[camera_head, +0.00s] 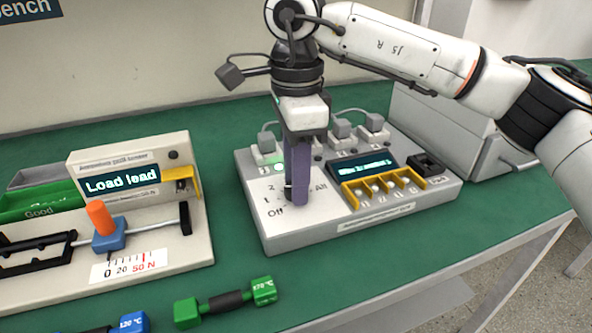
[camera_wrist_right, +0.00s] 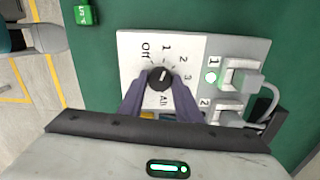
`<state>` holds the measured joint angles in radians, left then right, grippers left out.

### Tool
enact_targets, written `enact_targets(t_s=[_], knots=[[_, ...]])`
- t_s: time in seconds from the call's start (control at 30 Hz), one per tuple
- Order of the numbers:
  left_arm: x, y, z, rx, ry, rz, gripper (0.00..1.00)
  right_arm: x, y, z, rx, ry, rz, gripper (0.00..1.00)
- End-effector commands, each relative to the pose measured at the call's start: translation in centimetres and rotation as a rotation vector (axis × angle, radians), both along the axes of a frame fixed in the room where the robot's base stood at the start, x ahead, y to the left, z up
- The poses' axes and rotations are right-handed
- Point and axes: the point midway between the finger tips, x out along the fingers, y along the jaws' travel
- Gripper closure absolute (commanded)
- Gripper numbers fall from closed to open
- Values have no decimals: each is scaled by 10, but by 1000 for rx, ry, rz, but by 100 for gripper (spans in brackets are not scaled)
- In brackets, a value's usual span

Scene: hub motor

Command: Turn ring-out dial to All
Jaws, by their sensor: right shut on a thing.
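The ring-out dial is a round black knob (camera_wrist_right: 160,78) on the light panel of a grey tester (camera_head: 345,222). Labels Off, 1, 2, 3 and All ring it. A small pale mark shows on the knob, but I cannot tell for certain which label it points to. My right gripper (camera_head: 297,198) reaches down to the panel from above. Its purple-grey fingers stand on either side of the knob in the right wrist view (camera_wrist_right: 160,105), shut on it. In the head view the fingers hide most of the knob. My left gripper is out of view.
The tester has plugged grey connectors (camera_head: 342,128), a small screen (camera_head: 362,168) and yellow-framed slots (camera_head: 385,190). A gauge with a "Load lead" screen (camera_head: 122,182) stands left. A green dumbbell-shaped tool (camera_head: 225,302) lies in front. Green bench is bare to the front right.

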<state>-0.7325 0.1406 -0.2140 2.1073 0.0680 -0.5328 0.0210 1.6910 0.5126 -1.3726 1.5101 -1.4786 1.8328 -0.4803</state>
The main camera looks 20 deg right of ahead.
Motion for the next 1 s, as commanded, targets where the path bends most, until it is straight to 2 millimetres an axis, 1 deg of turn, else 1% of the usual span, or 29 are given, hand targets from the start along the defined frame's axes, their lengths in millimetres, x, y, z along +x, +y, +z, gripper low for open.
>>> enact_targets(t_s=[0.4,1.0], knots=[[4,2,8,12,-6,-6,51,0,0,0,-1,2,-396,92],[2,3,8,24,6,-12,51,0,0,0,-1,1,-966,92]])
